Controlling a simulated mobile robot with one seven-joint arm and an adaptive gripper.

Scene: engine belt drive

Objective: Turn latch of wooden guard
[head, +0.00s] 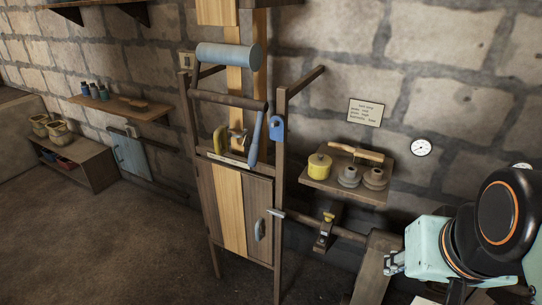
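The wooden guard (205,190) is a slatted panel low in a tall dark wooden frame at the middle of the head view, with a pale strip running down it. It appears closed. A curved grey handle (260,231) stands upright near its right edge. A small light-grey lever-like piece (275,213) lies nearly level by the right post; it looks like the latch, but I cannot tell for sure. My gripper (393,263) seems to be the small pale end at the lower right, to the right of the guard and apart from it. Its fingers are too unclear to read.
A dark bar (325,224) runs from the right post towards a wooden stand (376,268). A wall shelf (340,188) holds a yellow pot and grey weights. A blue-handled lever (255,140) hangs above the guard. The floor (120,250) to the left is clear.

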